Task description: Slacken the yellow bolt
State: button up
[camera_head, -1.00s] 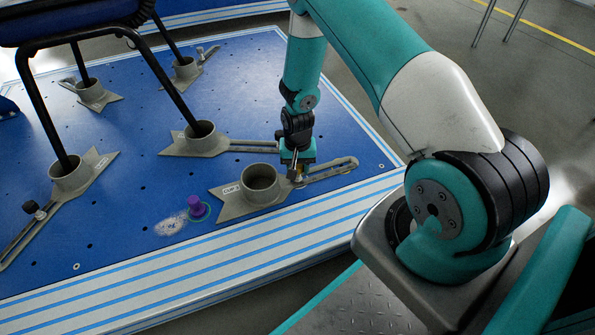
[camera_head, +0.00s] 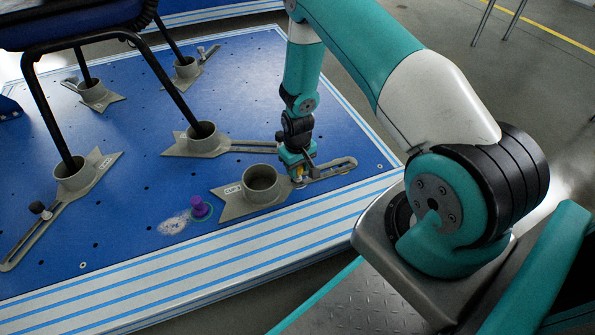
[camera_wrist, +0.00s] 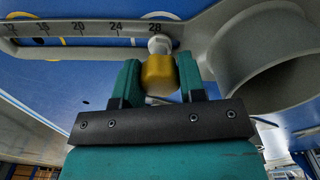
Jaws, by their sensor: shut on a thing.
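The yellow bolt (camera_wrist: 159,75) sits in the slot of the grey cup bracket's arm (camera_wrist: 85,28), near the 28 mark in the wrist view. My gripper (camera_wrist: 160,82) has its two teal fingers on either side of the bolt head and is shut on it. In the head view my gripper (camera_head: 298,174) points down at the slotted arm, with a bit of the yellow bolt (camera_head: 299,172) showing between the fingers. The bracket's round cup (camera_head: 261,183) stands just left of the gripper. The bolt's lower part is hidden.
Black chair legs (camera_head: 175,90) stand in other grey cups (camera_head: 203,138) behind and to the left. The striped front edge (camera_head: 200,270) of the board is clear.

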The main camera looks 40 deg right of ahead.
jog(key=shift+n, duration=0.7)
jog(key=shift+s+r+n+p, duration=0.15)
jog(key=shift+n+p, duration=0.4)
jog(key=shift+n, duration=1.45)
jog(key=o, duration=0.9)
